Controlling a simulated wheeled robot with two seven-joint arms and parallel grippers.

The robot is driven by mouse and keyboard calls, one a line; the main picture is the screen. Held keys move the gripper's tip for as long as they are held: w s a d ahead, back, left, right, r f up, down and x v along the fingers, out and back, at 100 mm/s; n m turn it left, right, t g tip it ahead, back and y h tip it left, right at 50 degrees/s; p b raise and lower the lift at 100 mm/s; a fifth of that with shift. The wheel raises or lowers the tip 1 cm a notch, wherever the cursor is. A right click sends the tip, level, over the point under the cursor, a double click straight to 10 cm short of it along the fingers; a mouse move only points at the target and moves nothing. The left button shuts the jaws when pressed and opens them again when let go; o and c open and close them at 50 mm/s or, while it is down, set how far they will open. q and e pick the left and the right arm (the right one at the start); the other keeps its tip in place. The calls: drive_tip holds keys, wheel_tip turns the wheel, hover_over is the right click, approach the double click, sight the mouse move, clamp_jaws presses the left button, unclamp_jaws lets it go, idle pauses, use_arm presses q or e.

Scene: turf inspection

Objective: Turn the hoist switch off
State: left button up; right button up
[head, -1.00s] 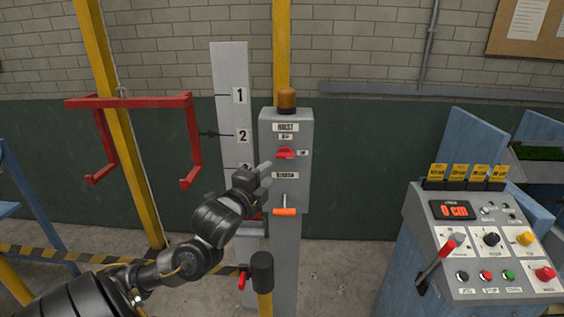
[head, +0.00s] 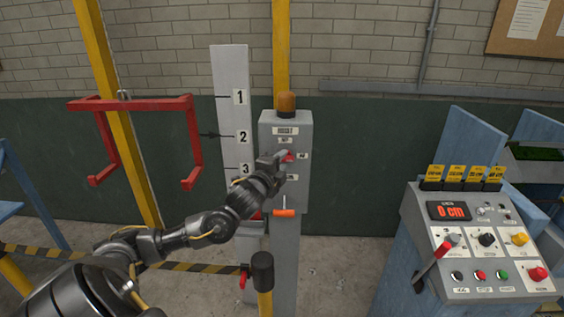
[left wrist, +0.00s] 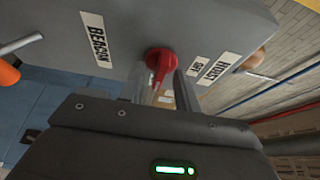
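The hoist switch (head: 289,156) is a red rotary knob on the front of a grey box (head: 298,190), with HOIST and OFF labels above it. It also shows in the left wrist view (left wrist: 161,56), near the OFF label (left wrist: 196,70). My left gripper (head: 281,157) is at the knob and partly hides it in the head view. In the left wrist view its two fingers (left wrist: 164,88) stand apart on either side of the red handle, with a gap between them. Firm contact cannot be told. My right gripper is not in view.
An orange-handled lever (head: 284,212) sits low on the box, below a BEACON label (left wrist: 97,40). An amber lamp (head: 286,103) tops the box. A red hoist frame (head: 130,103) hangs left. A control console (head: 480,235) stands right. A striped barrier (head: 200,267) runs in front.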

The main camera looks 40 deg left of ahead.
use_arm(q)
clamp_jaws()
drive_tip(key=shift+d, duration=0.15)
drive_tip(key=n+b, duration=0.2)
drive_tip(key=n+t+y+b, duration=0.1)
drive_tip(key=n, duration=0.1)
drive_tip(key=f+n+t+b, duration=0.1)
drive_tip(key=n+b, duration=0.1)
drive_tip(key=shift+n+y+b, duration=0.3)
drive_tip(key=shift+y+b, duration=0.05)
drive_tip(key=shift+y, duration=0.05)
drive_tip(key=shift+w+d+n+g+y+b, duration=0.1)
drive_tip(key=shift+n+g+y+b, duration=0.25)
drive_tip(key=shift+n+y, duration=1.55)
drive_tip(key=shift+w+d+n+g+y+b, duration=0.15)
drive_tip(key=shift+n+y+b, duration=0.3)
drive_tip(key=shift+n, duration=2.9)
drive_tip(key=shift+w+n+g+y+b, duration=0.1)
drive_tip(key=shift+n+g+y+b, duration=0.25)
drive_tip(key=shift+n+y, duration=1.55)
drive_tip(key=shift+n+h, duration=0.55)
drive_tip(key=shift+n, duration=0.4)
